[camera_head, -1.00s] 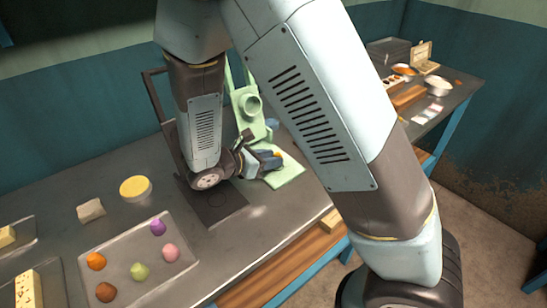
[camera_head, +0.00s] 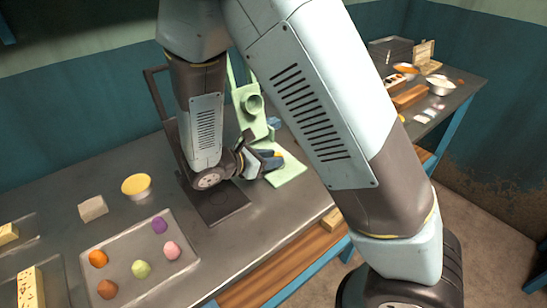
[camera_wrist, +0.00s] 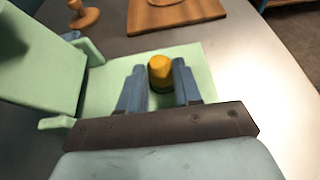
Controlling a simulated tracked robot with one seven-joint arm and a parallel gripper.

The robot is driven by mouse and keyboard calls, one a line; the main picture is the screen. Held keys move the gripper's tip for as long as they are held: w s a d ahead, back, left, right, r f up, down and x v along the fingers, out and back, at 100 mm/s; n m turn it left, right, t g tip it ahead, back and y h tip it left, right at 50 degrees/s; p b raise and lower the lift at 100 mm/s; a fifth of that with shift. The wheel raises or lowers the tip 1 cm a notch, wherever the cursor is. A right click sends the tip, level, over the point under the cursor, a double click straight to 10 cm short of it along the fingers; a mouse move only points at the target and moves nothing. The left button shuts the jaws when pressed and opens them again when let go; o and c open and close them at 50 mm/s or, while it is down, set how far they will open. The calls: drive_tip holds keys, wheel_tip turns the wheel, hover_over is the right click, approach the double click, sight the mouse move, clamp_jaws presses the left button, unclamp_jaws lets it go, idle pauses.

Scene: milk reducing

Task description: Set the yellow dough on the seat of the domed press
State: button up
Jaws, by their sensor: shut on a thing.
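The yellow dough (camera_wrist: 160,70) is a small orange-yellow lump between the two blue-grey fingers of my gripper (camera_wrist: 160,82), which is shut on it. The dough is over the pale green base plate (camera_wrist: 205,62) of a green machine; I cannot tell whether it touches the plate. In the head view the gripper (camera_head: 270,159) is low over that base, in front of the green machine (camera_head: 250,107), which has a round tube-like part. My arm hides much of the machine. I cannot make out a dome on it.
A dark upright frame with a flat plate (camera_head: 222,207) stands left of the gripper. A tray (camera_head: 150,262) of several coloured dough lumps and a yellow-filled bowl (camera_head: 136,186) are further left. In the wrist view, a wooden board (camera_wrist: 175,14) and wooden knob (camera_wrist: 84,17) lie beyond the base.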

drive_tip(key=shift+f, duration=0.15)
idle(0.7)
drive_tip(key=o, duration=1.1)
drive_tip(key=v, duration=1.3)
drive_tip(key=shift+s+a, duration=0.2)
drive_tip(key=shift+a, duration=0.05)
drive_tip(key=d+r+m+g+y, duration=0.3)
drive_tip(key=d+r+m, duration=0.3)
drive_tip(key=d, duration=0.3)
drive_tip(key=d+r+m+g+y, duration=0.25)
drive_tip(key=d+r+m, duration=0.3)
drive_tip(key=d, duration=0.35)
drive_tip(key=s+d+r+m+t+y, duration=0.1)
drive_tip(key=s+d+r+m+y, duration=0.1)
drive_tip(key=s+d+r+m, duration=0.1)
drive_tip(key=s+d+r+m+t+y, duration=0.1)
drive_tip(key=s+d+r+m+y, duration=0.1)
drive_tip(key=d+m, duration=0.3)
drive_tip(key=s+d+r+m+t+y, duration=0.2)
drive_tip(key=s+d+r+m, duration=0.2)
drive_tip(key=r+m, duration=0.1)
drive_tip(key=shift+d+r, duration=0.1)
drive_tip(key=shift+d, duration=0.05)
